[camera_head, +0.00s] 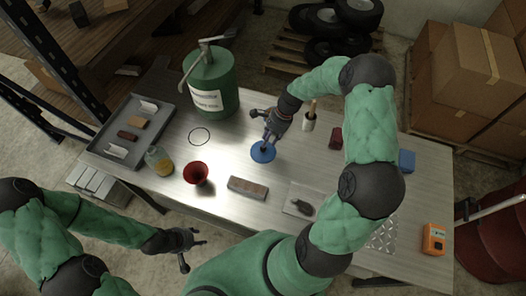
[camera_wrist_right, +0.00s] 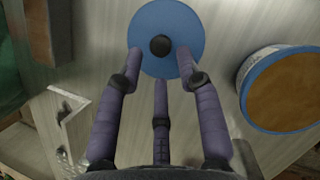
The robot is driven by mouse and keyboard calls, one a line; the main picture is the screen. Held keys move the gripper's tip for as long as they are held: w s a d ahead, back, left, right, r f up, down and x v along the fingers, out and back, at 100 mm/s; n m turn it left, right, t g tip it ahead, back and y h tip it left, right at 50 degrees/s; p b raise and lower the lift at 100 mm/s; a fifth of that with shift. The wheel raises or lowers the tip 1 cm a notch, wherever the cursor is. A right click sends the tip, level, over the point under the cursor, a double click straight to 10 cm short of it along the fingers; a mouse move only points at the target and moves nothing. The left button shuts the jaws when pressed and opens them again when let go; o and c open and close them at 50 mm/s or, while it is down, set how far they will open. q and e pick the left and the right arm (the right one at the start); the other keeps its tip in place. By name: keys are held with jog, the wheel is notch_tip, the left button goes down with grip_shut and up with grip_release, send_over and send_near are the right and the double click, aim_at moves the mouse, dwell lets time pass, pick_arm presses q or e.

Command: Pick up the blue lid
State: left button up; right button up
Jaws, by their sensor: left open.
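The blue lid (camera_head: 262,155) is a flat round disc with a dark knob, lying on the metal table near its middle. In the right wrist view the lid (camera_wrist_right: 160,14) is at the top, with its black knob (camera_wrist_right: 160,45) near the fingertips. My right gripper (camera_head: 268,140) is just above the lid; in its wrist view the three fingers (camera_wrist_right: 160,62) are spread, with nothing held between them. I cannot tell whether the fingertips touch the lid. My left gripper (camera_head: 192,245) is open and empty, in front of the table's near edge.
A green canister (camera_head: 212,85) stands behind the lid. A red cup (camera_head: 197,173), a glass jar (camera_head: 158,160) and a brown block (camera_head: 248,188) are to the left and front. A grey tray (camera_head: 112,152) is at the left.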

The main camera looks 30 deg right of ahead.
aim_at(263, 150)
jog(key=x, duration=0.4)
jog(key=shift+w+f, duration=0.1)
jog(key=shift+f, duration=0.05)
jog(key=c, duration=0.7)
